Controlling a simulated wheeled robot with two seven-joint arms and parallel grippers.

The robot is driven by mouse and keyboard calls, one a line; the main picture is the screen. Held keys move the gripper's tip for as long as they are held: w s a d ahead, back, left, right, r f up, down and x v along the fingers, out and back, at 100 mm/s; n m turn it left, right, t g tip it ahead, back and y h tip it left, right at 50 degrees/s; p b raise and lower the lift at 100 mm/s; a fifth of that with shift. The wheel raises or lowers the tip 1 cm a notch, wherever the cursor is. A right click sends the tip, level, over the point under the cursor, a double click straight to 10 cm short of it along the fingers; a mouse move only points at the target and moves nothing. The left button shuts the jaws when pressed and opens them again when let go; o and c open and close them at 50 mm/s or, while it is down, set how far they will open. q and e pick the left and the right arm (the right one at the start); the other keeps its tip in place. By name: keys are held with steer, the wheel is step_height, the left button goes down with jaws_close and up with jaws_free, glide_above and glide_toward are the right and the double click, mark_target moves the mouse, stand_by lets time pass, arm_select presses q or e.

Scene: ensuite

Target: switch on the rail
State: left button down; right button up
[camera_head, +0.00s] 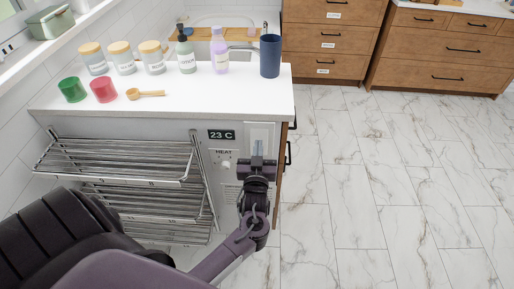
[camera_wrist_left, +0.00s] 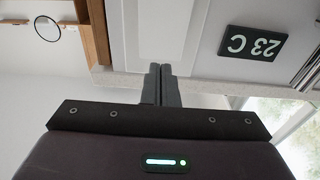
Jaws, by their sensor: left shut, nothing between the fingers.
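The chrome rail (camera_head: 120,158) is a rack of bars on the front of the white counter unit, at the left in the head view. Right of it are a dark "23 C" display (camera_head: 221,134) and a "HEAT" label with a small round knob (camera_head: 226,164) below it. A pale framed panel (camera_head: 261,132) is further right. My left gripper (camera_head: 257,150) is shut and empty in front of this panel, hiding its lower part. In the left wrist view the shut fingers (camera_wrist_left: 161,84) overlap a white panel (camera_wrist_left: 165,30), with the display (camera_wrist_left: 253,43) upside down beside it. Contact cannot be told.
The white countertop (camera_head: 200,97) holds several jars, two bottles, a dark blue cup (camera_head: 270,56), a green cup (camera_head: 72,89), a red cup (camera_head: 103,89) and a wooden scoop (camera_head: 146,94). Wooden drawers (camera_head: 437,47) stand behind. The marble floor (camera_head: 390,190) at right is clear.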

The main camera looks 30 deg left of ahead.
arm_select(q)
steer(key=r+v, duration=0.2)
steer(key=v, duration=0.8)
steer(key=shift+b, duration=0.4)
arm_select(e)
steer(key=shift+s+f, duration=0.35)
steer(key=shift+s, duration=0.1)
arm_select(q)
steer(key=shift+s+d, duration=0.1)
steer(key=shift+s, duration=0.05)
arm_select(e)
steer(key=shift+d, duration=0.1)
steer(key=shift+d, duration=0.15)
